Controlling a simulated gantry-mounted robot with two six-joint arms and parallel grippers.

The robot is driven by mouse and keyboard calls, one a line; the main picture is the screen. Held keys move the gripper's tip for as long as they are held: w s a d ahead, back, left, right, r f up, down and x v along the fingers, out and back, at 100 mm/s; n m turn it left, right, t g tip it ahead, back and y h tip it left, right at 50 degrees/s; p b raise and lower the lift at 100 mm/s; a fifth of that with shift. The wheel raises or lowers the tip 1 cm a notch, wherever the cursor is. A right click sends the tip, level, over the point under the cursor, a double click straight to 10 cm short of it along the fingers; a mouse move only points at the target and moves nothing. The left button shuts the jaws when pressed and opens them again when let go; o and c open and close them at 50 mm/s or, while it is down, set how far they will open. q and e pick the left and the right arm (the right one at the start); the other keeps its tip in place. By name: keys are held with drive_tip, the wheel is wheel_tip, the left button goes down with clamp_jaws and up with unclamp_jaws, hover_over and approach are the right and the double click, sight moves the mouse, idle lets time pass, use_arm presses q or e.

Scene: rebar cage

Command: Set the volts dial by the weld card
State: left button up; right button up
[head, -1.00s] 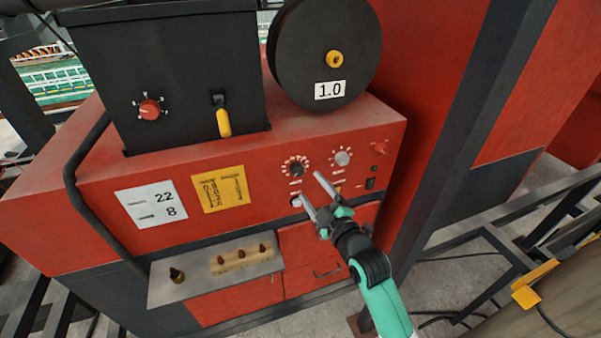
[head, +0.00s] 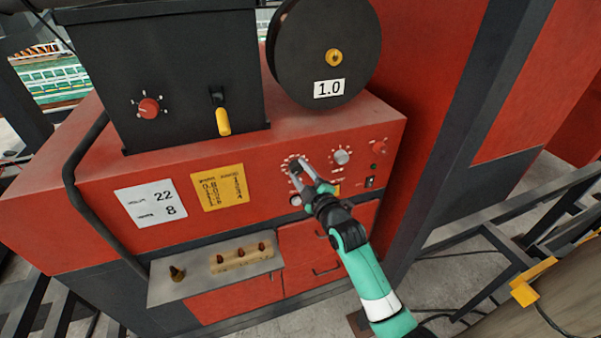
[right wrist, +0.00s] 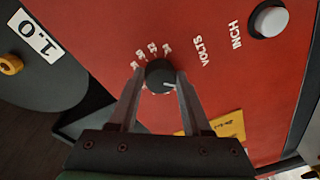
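The volts dial (head: 296,167) is a dark knob ringed by white marks on the red welder's front. In the right wrist view the dial (right wrist: 159,74) sits beside the word VOLTS, its white pointer line toward the picture's right. My right gripper (head: 298,172) is at the dial, one finger on each side; it looks open, and contact is unclear. The fingers (right wrist: 160,80) also straddle the dial in the right wrist view. A white card (head: 151,203) reading 22 and 8 is on the panel at left; its small words are unreadable. My left gripper is not in view.
A yellow chart (head: 220,187) is between the white card and the dial. A paler knob (head: 341,157) and a red knob (head: 378,146) are to the right. A spool (head: 290,60) marked 1.0 stands above. A shelf (head: 160,291) juts out below.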

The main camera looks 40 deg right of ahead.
clamp_jaws()
drive_tip(key=shift+m, duration=0.4)
drive_tip(key=shift+f+m+b, duration=0.2)
drive_tip(key=shift+m+b, duration=0.8)
drive_tip(key=shift+m, duration=0.2)
drive_tip(key=m+b, duration=0.1)
drive_tip(key=m, duration=0.1)
drive_tip(key=m+b, duration=0.1)
drive_tip(key=m, duration=0.1)
drive_tip(key=shift+a+m+t+h+b, duration=0.1)
drive_tip(key=shift+m+t+h+b, duration=0.2)
drive_tip(key=shift+m+b, duration=0.1)
drive_tip(key=m+b, duration=0.4)
drive_tip(key=m, duration=0.1)
drive_tip(key=shift+f+m+h, duration=0.15)
drive_tip(key=shift+m+h, duration=0.15)
drive_tip(key=shift+m, duration=0.1)
drive_tip(key=m+b, duration=0.2)
drive_tip(key=m, duration=0.1)
drive_tip(key=shift+w+a+h+b, duration=0.1)
drive_tip(key=shift+h+b, duration=0.3)
drive_tip(key=shift+m+b, duration=0.55)
drive_tip(key=shift+m, duration=0.55)
drive_tip(key=shift+r, duration=0.2)
